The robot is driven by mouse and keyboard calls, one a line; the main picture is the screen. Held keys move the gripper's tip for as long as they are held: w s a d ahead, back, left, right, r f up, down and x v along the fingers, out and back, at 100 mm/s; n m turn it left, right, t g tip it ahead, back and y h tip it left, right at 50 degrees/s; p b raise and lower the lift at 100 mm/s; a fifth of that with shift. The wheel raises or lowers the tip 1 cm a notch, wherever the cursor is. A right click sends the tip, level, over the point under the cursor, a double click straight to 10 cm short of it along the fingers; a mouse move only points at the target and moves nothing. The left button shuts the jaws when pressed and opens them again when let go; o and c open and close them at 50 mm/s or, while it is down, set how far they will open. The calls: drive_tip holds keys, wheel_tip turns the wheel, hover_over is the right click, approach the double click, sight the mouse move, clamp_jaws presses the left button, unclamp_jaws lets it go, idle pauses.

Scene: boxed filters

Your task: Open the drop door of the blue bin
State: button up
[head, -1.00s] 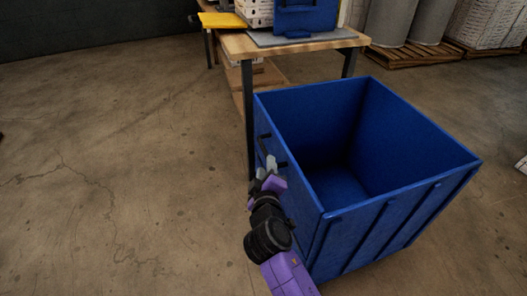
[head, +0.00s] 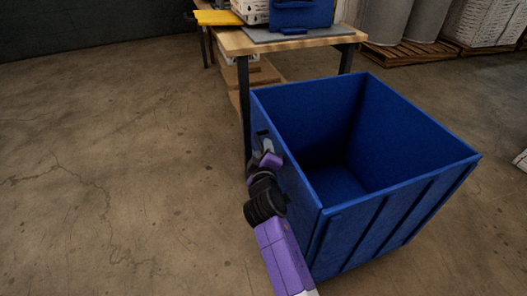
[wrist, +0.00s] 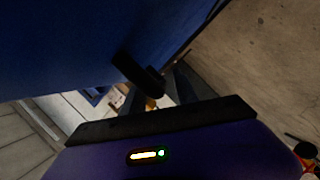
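The blue bin (head: 395,225) stands open-topped on the floor, its inside empty as far as I see. Its left wall in the head view carries a black handle (head: 262,134); that handle's lower part is hidden by my gripper. My gripper (head: 266,147) is at this wall, close to the handle, with its purple and black arm reaching up from the lower edge. In the wrist view the blue wall (wrist: 60,45) fills the upper left, and a black handle bar (wrist: 138,75) is right in front of the gripper. The fingers are dark and partly hidden; whether they touch the handle is unclear.
A wooden table (head: 235,43) with a blue box (head: 303,14) stands just behind the bin. Pallets with grey drums (head: 390,20) and white stacks (head: 483,25) are at the back right. The floor (head: 110,150) to the left is clear.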

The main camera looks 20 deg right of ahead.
clamp_jaws()
idle(1.3)
